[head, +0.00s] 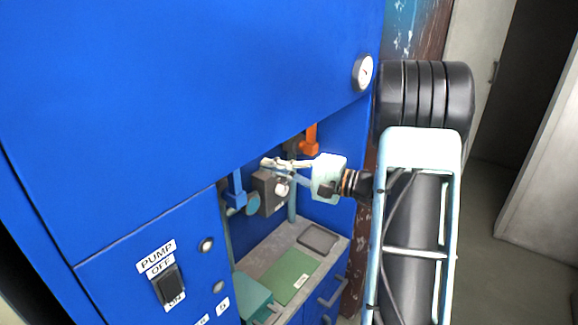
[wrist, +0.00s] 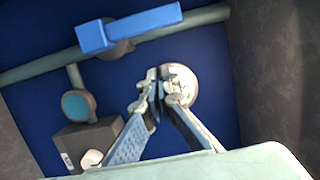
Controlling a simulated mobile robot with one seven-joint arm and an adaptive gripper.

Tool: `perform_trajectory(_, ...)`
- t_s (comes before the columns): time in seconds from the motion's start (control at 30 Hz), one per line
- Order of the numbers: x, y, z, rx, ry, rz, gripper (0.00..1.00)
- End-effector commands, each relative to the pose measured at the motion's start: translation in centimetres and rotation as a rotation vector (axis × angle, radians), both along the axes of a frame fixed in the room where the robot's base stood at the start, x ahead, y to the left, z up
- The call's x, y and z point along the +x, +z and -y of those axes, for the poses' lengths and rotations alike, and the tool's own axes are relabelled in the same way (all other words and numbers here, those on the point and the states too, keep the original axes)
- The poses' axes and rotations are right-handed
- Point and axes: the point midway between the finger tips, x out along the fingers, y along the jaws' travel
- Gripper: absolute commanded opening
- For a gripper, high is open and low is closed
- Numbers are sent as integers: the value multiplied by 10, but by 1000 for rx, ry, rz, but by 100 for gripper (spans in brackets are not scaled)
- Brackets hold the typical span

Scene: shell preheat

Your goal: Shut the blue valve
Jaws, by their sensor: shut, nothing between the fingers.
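The blue valve (head: 237,188) has a blue lever that hangs down inside the open bay of the blue cabinet in the head view. In the wrist view the blue valve (wrist: 127,28) is at the top, its lever lying roughly along a grey-green pipe. My gripper (head: 268,164) reaches into the bay from the right, to the right of the lever and above a grey box. In the wrist view my gripper (wrist: 158,92) has its fingertips together, empty, below the lever and apart from it. A pale round fitting (wrist: 185,88) is partly hidden behind the fingertips.
An orange valve lever (head: 310,140) hangs right of my gripper. The grey box (head: 270,190) and a teal disc (head: 253,204) are close below. A green mat (head: 290,277) lies on the bay floor. The cabinet panel (head: 200,90) overhangs the bay. A pump switch (head: 168,287) is at lower left.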

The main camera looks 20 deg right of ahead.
Motion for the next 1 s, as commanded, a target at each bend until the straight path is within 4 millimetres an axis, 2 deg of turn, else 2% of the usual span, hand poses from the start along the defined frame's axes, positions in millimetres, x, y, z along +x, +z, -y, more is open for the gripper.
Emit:
perform_trajectory(0.1,16,3,-20,1,4,-1,0)
perform_trajectory(0.2,4,3,-31,2,1,-2,0)
perform_trajectory(0.4,-6,1,-45,1,0,-1,0)
perform_trajectory(1.0,-8,0,-46,-7,-1,5,0)
